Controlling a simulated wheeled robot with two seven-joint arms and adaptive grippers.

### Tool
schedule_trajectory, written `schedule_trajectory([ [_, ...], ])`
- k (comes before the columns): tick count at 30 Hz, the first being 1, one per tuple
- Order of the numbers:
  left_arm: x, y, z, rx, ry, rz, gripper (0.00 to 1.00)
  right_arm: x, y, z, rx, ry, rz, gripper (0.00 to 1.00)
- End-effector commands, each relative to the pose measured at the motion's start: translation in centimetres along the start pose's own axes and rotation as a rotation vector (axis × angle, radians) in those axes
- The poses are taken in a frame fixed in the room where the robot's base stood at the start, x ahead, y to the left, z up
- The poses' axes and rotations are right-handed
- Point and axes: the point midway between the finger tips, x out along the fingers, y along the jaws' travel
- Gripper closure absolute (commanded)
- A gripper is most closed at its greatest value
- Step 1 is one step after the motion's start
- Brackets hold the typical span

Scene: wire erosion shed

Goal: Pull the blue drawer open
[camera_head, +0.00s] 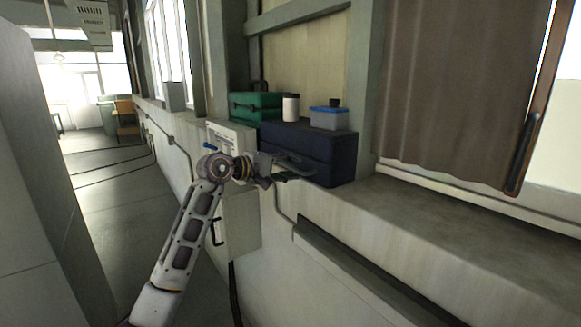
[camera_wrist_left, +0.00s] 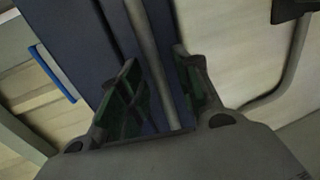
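The dark blue drawer unit (camera_head: 335,150) sits on the wall ledge in the head view. Its dark blue front (camera_wrist_left: 95,40) fills the upper middle of the left wrist view. A grey bar handle (camera_wrist_left: 147,45) runs along that front. My left gripper (camera_head: 287,172) is at the front of the unit. In the left wrist view its two green-padded fingers (camera_wrist_left: 163,92) are apart, with the bar passing between them and a gap visible on either side. I cannot tell whether either finger touches the bar. My right gripper is not in view.
A green case (camera_head: 255,105), a white canister (camera_head: 290,107) and a blue-lidded box (camera_head: 328,118) are on or behind the unit. A pale wall box (camera_head: 240,222) is below my left gripper. A brown curtain (camera_head: 455,90) hangs right. The ledge (camera_head: 430,205) is bare at right.

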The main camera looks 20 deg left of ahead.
Motion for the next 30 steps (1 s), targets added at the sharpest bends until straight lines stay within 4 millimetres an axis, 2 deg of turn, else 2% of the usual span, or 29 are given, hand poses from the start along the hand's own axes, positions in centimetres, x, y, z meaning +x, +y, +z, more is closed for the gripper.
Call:
schedule_trajectory([
  [5,0.7,0.0,0.0,0.0,0.0,0.0,0.67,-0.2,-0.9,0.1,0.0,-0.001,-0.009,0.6],
  [14,0.8,0.0,0.0,0.0,0.0,0.0,0.67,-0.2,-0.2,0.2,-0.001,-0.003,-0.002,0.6],
  [15,0.8,0.0,0.0,0.0,0.0,0.0,0.68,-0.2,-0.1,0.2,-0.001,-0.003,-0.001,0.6],
  [23,0.7,0.0,0.0,0.0,0.0,0.0,1.0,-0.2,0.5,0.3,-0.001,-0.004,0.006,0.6],
  [30,0.7,0.0,0.0,0.0,0.0,-0.001,1.0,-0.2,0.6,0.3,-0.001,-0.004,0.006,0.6],
])
